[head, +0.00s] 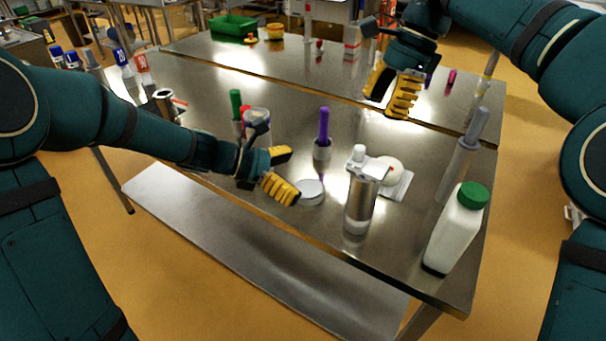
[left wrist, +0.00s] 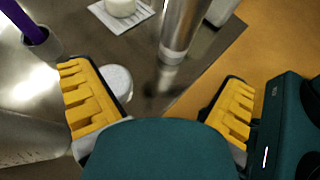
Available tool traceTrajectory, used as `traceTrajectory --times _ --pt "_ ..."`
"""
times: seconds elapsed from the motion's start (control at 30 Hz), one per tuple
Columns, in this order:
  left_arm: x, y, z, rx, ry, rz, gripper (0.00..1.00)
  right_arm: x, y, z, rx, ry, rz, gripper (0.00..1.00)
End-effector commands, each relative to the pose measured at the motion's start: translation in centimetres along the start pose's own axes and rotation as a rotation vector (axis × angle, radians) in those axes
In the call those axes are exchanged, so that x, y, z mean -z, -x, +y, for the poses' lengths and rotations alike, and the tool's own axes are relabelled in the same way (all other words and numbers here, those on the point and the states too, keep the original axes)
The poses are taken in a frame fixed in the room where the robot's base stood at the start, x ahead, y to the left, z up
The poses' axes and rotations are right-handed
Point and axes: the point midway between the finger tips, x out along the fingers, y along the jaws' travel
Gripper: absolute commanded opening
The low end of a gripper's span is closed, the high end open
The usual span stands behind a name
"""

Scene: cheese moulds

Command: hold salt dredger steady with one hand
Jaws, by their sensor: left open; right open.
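A tall steel cylinder (head: 360,203) with a white knob and flat top stands upright near the table's front edge; it may be the salt dredger, but I cannot tell for sure. In the left wrist view its lower part (left wrist: 183,25) shows ahead, between and beyond the fingers. A low round silver piece (head: 311,192) lies left of it; it also shows in the left wrist view (left wrist: 117,82), beside one finger. My left gripper (head: 287,172) is open and empty, apart from the cylinder. My right gripper (head: 390,93) is open and empty above the far side of the table.
A white bottle with green cap (head: 456,230) stands at the front right. A purple-handled tool stands in a steel cup (head: 322,150). A white round piece (head: 388,172) sits on a pale board behind the cylinder. The table's left middle (head: 205,95) is clear.

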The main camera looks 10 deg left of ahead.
Motion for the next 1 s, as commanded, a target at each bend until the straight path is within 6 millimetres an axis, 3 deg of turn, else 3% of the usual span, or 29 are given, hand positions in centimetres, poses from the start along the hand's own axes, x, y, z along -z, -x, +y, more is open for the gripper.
traceTrajectory --times 0.13,0.37,1.0 --pt "-2.0 -0.8 -1.9 0.076 -0.022 -0.047 1.0 0.0 0.0 0.0 0.0 0.0 0.0 0.46" --pt "-2.5 -2.5 -2.5 0.099 -0.027 -0.059 1.0 0.0 0.0 0.0 0.0 0.0 0.0 0.46" --pt "-3.0 -13.0 -3.5 0.096 -0.026 -0.057 1.0 0.0 0.0 0.0 0.0 0.0 0.0 0.46"
